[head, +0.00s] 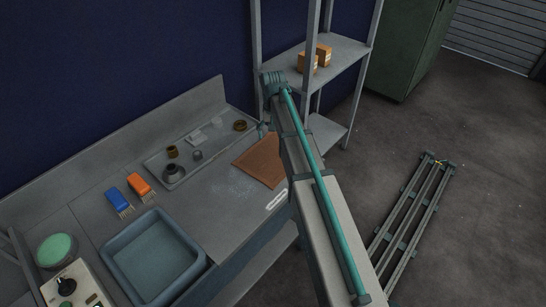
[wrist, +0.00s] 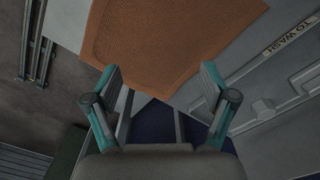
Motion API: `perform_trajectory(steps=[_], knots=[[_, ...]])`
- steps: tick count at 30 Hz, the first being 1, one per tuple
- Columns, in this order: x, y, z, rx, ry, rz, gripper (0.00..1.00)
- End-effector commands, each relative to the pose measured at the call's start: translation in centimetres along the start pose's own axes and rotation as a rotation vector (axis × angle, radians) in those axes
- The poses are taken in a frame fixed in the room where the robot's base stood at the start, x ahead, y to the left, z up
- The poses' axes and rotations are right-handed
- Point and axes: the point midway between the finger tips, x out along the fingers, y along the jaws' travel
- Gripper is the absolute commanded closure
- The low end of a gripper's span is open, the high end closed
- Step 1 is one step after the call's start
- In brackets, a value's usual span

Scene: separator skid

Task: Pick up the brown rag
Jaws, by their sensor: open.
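The brown rag (head: 260,162) lies flat on the grey bench top near its right end, partly covered by my arm in the head view. In the wrist view the rag (wrist: 170,40) fills the upper middle, orange-brown with a fine weave. My gripper (wrist: 160,75) is open and empty, its two teal fingers spread on either side with the rag's near edge between and beyond them. The gap between the fingers and the cloth is hard to judge. In the head view the gripper is mostly hidden by the arm.
A "TO WASH" label (wrist: 294,36) is beside the rag. On the bench are a blue basin (head: 152,258), a blue brush (head: 118,200), an orange brush (head: 140,185) and a shallow tray (head: 210,155) of small parts. A shelf rack (head: 340,55) with boxes stands behind.

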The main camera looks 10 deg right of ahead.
Motion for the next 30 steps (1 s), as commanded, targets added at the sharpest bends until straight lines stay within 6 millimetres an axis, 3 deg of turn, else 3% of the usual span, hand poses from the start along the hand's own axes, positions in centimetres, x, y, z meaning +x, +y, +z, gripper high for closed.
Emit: perform_trajectory(steps=[8, 21, 30], knots=[[2.1, 0.1, 0.0, 0.000, -0.002, 0.000, 0.17], [7.8, 0.1, 0.0, -0.001, -0.002, -0.001, 0.17], [9.9, 0.1, 0.0, -0.001, -0.001, -0.001, 0.17]])
